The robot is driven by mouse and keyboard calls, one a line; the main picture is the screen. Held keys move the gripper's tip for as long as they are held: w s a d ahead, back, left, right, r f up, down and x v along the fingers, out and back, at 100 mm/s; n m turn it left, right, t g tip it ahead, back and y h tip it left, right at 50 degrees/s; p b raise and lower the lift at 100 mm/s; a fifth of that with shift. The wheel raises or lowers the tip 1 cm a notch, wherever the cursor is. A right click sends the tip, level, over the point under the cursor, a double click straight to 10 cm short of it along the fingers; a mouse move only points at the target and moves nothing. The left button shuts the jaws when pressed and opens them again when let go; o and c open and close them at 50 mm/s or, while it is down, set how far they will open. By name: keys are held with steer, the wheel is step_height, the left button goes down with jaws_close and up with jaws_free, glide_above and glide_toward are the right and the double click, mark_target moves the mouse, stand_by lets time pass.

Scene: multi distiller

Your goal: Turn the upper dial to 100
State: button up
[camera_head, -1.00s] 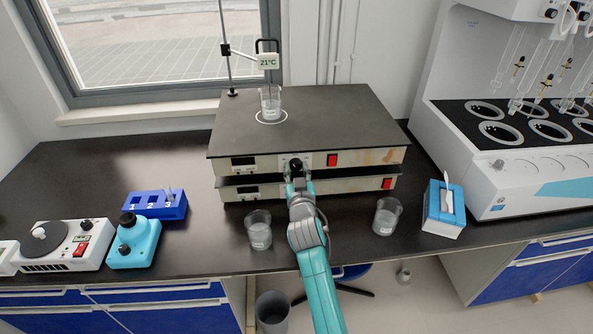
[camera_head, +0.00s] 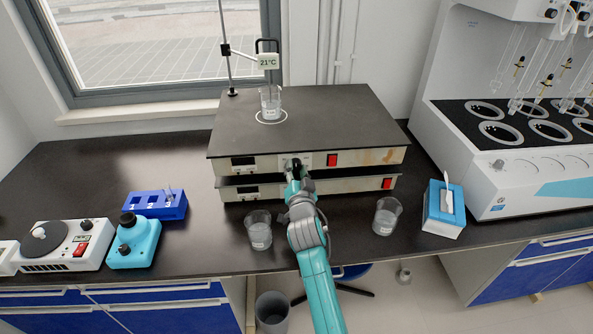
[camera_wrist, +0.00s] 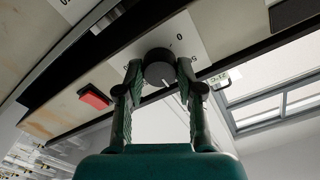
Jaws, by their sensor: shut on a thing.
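The upper dial is a black round knob on the front of the upper hotplate (camera_head: 350,160). In the wrist view the upper dial (camera_wrist: 159,68) sits between my two fingers, with a pale pointer mark toward the lower right and a scale plate (camera_wrist: 182,38) behind it showing a "0". My gripper (camera_wrist: 158,76) is shut on the dial, one finger on each side. In the head view my gripper (camera_head: 295,172) reaches up to the panel and covers part of the dial. The upper display (camera_head: 243,161) is too small to read.
A lower hotplate (camera_head: 340,187) lies directly below. A beaker (camera_head: 270,103) stands on the upper plate beside a 21°C thermometer label (camera_head: 268,62). Two beakers (camera_head: 258,231) (camera_head: 386,216) stand on the bench either side of my arm. A red switch (camera_head: 332,160) is right of the dial.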

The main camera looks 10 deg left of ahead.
steer(key=shift+f, duration=0.1)
steer(key=o, duration=1.2)
steer(key=shift+c, duration=0.2)
steer(key=shift+s, duration=0.1)
steer(key=v, duration=1.1)
steer(key=shift+s, duration=0.35)
steer(key=shift+d, duration=0.15)
